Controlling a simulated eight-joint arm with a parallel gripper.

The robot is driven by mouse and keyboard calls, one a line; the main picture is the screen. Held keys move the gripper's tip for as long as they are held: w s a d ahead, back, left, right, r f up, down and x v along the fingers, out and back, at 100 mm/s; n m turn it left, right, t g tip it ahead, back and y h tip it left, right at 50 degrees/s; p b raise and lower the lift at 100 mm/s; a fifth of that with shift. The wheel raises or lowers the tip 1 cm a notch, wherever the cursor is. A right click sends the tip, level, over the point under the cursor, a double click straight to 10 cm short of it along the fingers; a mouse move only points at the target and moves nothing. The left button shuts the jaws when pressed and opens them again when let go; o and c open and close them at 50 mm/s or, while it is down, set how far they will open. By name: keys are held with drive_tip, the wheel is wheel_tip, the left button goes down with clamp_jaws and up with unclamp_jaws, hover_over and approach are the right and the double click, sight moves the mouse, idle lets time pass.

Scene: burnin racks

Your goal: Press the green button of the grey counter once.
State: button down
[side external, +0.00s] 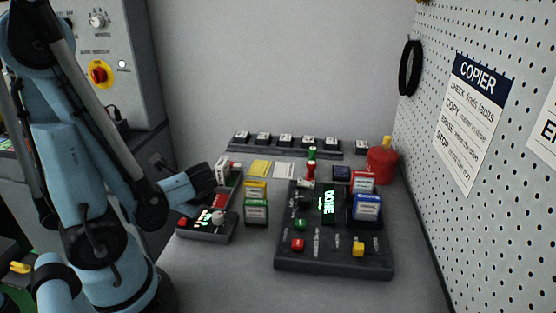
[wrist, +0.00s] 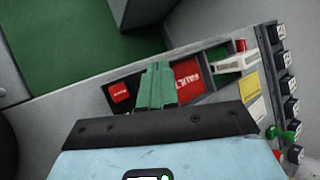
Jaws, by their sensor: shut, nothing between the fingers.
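My gripper (wrist: 158,68) is shut and empty; its green fingers are side by side in the wrist view. In the side view its dark end (side external: 203,181) hangs above the left unit (side external: 205,236), apart from it as far as I can tell. A larger dark unit (side external: 335,264) shows a green DONE display (side external: 328,205) and a green button (side external: 300,224). I cannot tell which is the grey counter.
The larger unit also has a red button (side external: 298,244) and a yellow one (side external: 358,248). Upright cartridges, including a green one (side external: 256,212) and a blue one (side external: 367,207), stand nearby. A red container (side external: 382,165) stands by the pegboard (side external: 490,100). The front of the table is clear.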

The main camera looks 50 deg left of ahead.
drive_tip(key=shift+r, duration=0.1)
drive_tip(key=shift+r, duration=0.35)
drive_tip(key=shift+r, duration=0.1)
drive_tip(key=shift+r, duration=2.4)
drive_tip(key=w+d+r+n+t+h, duration=0.3)
drive_tip(key=w+d+n+t+h, duration=0.3)
drive_tip(key=d, duration=1)
drive_tip(key=w+n+h, duration=0.3)
drive_tip(key=w, duration=0.1)
drive_tip(key=shift+w+n+t, duration=0.3)
drive_tip(key=shift+t, duration=0.1)
drive_tip(key=shift+r, duration=0.1)
